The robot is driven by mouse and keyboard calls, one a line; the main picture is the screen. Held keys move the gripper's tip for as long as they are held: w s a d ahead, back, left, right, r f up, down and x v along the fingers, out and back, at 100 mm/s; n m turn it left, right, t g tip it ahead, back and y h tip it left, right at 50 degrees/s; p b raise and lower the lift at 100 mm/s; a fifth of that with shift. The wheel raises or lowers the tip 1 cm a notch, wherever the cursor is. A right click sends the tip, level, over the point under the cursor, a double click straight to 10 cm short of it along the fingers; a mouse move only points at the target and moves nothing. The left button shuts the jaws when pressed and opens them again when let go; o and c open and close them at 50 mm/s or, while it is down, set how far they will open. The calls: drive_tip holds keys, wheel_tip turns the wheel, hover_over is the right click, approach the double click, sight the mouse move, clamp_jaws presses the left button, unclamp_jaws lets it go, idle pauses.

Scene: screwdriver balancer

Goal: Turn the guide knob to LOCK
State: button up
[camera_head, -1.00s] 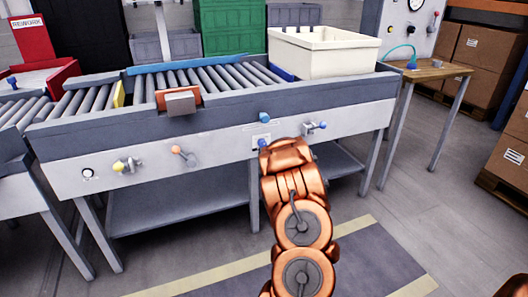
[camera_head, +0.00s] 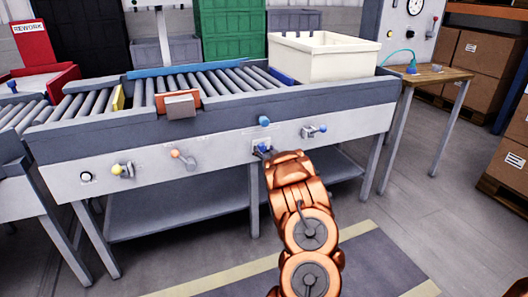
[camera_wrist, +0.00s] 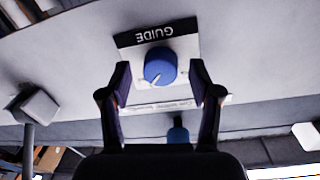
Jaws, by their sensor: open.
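The round blue guide knob (camera_wrist: 160,67) sits on a pale plate on the conveyor's front panel. A black label (camera_wrist: 157,33) reading GUIDE, upside down in the wrist view, is beside it. A short white pointer line on the knob points toward the lower left of the wrist view. No LOCK marking is legible. My gripper (camera_wrist: 160,82) is open, one dark finger on each side of the knob, with visible gaps between. In the head view my gripper (camera_head: 264,153) is at the front panel, partly hiding the knob.
A blue cylindrical part (camera_head: 264,121) projects just above the knob. An orange-tipped lever (camera_head: 183,158) and a yellow knob (camera_head: 121,170) are to the left. A cream bin (camera_head: 330,58) sits on the conveyor.

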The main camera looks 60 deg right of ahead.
drive_tip(key=shift+w+d, duration=0.1)
drive_tip(key=shift+w, duration=0.1)
drive_tip(key=c, duration=1.1)
drive_tip(key=shift+c, duration=0.2)
